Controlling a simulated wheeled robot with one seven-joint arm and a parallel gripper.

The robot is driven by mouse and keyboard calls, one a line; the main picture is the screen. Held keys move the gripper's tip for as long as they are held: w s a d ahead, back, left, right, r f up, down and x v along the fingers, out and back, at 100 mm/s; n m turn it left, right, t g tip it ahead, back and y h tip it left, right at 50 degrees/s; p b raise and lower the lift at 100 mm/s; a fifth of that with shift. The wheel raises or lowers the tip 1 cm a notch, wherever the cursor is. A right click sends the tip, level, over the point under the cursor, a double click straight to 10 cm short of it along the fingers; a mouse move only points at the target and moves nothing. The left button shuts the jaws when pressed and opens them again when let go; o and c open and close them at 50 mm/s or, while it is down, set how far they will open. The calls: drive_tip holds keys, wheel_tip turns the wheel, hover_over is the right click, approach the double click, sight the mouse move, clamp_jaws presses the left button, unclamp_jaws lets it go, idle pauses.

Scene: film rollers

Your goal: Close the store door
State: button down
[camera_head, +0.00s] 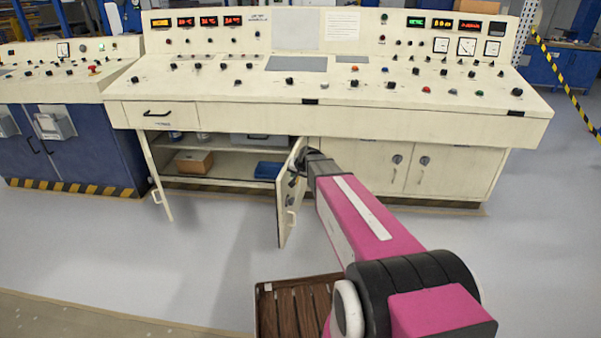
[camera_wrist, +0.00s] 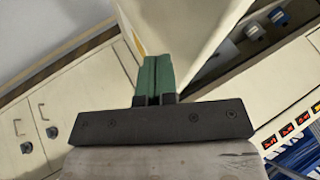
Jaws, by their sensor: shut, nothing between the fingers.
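The cream control desk has an open store compartment with two doors standing ajar in the head view. The left door (camera_head: 157,177) and the right door (camera_head: 287,205) both swing out toward me. My gripper (camera_head: 301,160) is beside the upper part of the right door, on its right side, partly hiding it. In the wrist view my green fingers (camera_wrist: 156,76) are pressed together and empty, close to a cream door panel (camera_wrist: 172,27). I cannot tell whether they touch it.
A cardboard box (camera_head: 194,162) and a blue bin (camera_head: 268,170) stand inside the compartment. The closed desk doors (camera_head: 425,170) are to the right. A slatted wooden surface (camera_head: 297,305) lies in front below my arm. Grey floor (camera_head: 205,240) is clear before the desk.

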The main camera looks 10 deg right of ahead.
sight(285, 174)
drive_tip(key=shift+w+a, duration=0.2)
drive_tip(key=shift+a, duration=0.3)
drive_tip(key=shift+w+a, duration=0.2)
drive_tip(key=shift+a, duration=0.3)
drive_tip(key=shift+w+a, duration=0.2)
drive_tip(key=shift+a, duration=0.35)
drive_tip(key=w+a+m+h, duration=0.1)
drive_tip(key=w+a+m, duration=0.1)
drive_tip(key=w+a, duration=0.65)
drive_tip(key=w+a+m+h, duration=0.1)
drive_tip(key=w+a, duration=0.4)
drive_tip(key=a, duration=0.6)
drive_tip(key=w+a, duration=0.5)
drive_tip(key=w, duration=0.4)
drive_tip(key=w+a, duration=0.5)
drive_tip(key=w, duration=0.4)
drive_tip(key=shift+w+a+t, duration=0.3)
drive_tip(key=shift+t, duration=0.1)
drive_tip(key=shift+s, duration=0.1)
